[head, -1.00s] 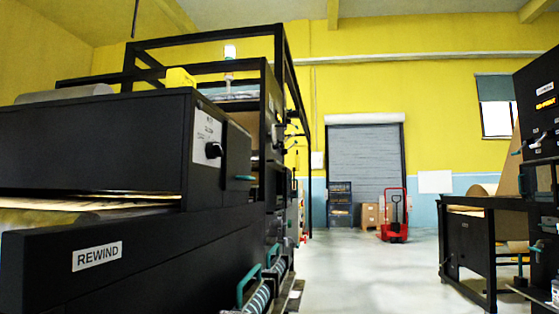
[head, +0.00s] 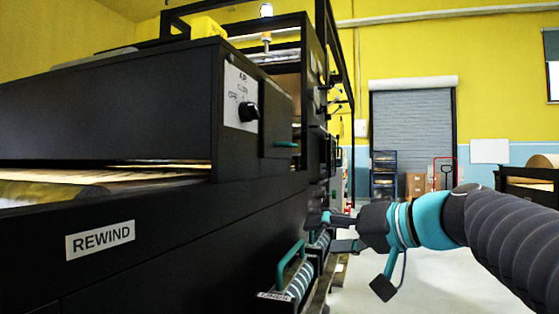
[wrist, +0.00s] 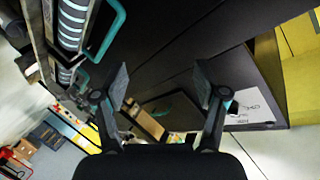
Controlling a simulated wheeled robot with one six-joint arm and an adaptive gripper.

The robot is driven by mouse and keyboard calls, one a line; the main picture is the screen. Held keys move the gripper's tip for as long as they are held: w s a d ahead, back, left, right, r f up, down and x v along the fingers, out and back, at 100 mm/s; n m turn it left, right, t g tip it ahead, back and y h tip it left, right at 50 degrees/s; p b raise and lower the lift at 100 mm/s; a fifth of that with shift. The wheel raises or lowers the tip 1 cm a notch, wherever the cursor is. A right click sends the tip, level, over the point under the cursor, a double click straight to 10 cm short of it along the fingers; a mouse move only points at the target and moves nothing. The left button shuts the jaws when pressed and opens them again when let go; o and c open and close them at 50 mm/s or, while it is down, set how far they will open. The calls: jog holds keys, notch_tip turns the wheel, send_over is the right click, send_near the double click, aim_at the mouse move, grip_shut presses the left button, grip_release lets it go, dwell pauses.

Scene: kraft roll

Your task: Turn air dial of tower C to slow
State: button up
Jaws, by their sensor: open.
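The air dial (head: 248,111) is a black knob on a white plate (head: 236,97) on the dark end face of the machine, above the REWIND label. The plate's lettering looks like AIR, but its small words and the knob's setting are too small to read surely. No tower C marking is legible. My gripper (head: 335,226) is open and empty, lower and to the right of the dial, apart from it. In the wrist view my gripper's two fingers (wrist: 162,82) are spread.
A dark box with a teal handle (head: 286,144) juts out just right of the dial. A teal rail (head: 291,265) and striped roller stand low near my gripper. The REWIND label (head: 100,239) is on the machine's lower body. Open floor (head: 430,280) lies to the right.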

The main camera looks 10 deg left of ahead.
aim_at(257, 113)
jog(key=w+a+r+n+g+y, duration=0.1)
jog(key=w+a+r+n+y, duration=0.2)
jog(key=r, duration=0.6)
jog(key=w+r+n+y, duration=0.1)
jog(key=w+r+y, duration=0.3)
jog(key=r, duration=0.5)
jog(key=shift+y, duration=0.4)
jog(key=p+x, duration=0.1)
jog(key=x, duration=0.3)
jog(key=s+p+x, duration=0.1)
jog(key=x, duration=0.4)
jog(key=p+x, duration=0.1)
jog(key=x, duration=0.3)
jog(key=shift+s+a+r+p, duration=0.1)
jog(key=shift+a+r+p, duration=0.2)
jog(key=shift+a+p, duration=0.1)
jog(key=c, duration=1.1)
